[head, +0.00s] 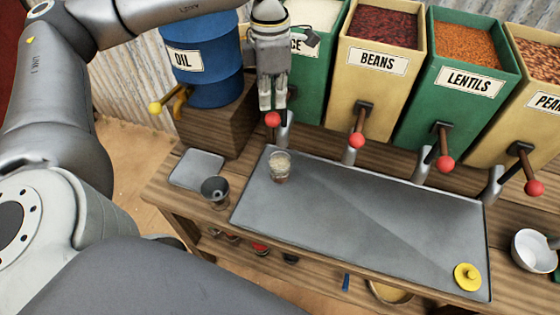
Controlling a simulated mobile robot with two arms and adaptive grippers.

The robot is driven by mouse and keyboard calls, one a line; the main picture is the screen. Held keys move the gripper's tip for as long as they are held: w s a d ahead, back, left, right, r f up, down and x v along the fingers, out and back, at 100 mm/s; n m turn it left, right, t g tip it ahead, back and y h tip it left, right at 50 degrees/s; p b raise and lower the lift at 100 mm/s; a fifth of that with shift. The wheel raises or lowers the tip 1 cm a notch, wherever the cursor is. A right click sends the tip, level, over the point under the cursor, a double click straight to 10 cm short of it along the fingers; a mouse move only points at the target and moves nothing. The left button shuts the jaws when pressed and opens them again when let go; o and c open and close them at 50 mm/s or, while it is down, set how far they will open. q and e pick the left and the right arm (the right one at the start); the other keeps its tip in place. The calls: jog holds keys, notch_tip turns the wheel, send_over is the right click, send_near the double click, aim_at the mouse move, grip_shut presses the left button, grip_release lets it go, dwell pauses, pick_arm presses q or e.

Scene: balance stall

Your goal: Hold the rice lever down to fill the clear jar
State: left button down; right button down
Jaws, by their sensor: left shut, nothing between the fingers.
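The rice bin (310,75) is green, stands at the back and holds white grains; its label is partly hidden by my left gripper. Its lever ends in a red knob (273,120), with a metal spout (284,138) beside it. My left gripper (272,106) is shut and empty, fingers pointing down at the red knob; whether they touch it I cannot tell. The gripper hides most of the lever. The clear jar (280,169) stands upright on the grey mat below the spout, with pale contents showing inside. My right gripper is out of view.
Bins of beans (376,75), lentils (460,85) and another food (530,100) stand to the right with red-knobbed levers. A blue oil barrel (208,70) is at left.

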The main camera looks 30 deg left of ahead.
aim_at(273, 114)
pick_arm(q)
jog(key=shift+f, duration=0.1)
dwell(0.3)
notch_tip(273, 114, down, 6)
jog(key=b, duration=0.5)
jog(key=shift+b, duration=0.35)
jog(key=shift+r+p, duration=0.3)
jog(key=shift+p, duration=0.05)
dwell(0.4)
jog(key=shift+r+p, duration=0.3)
jog(key=shift+r, duration=0.15)
notch_tip(273, 114, up, 5)
jog(key=p, duration=0.3)
jog(key=shift+s, duration=0.1)
jog(key=shift+f, duration=0.15)
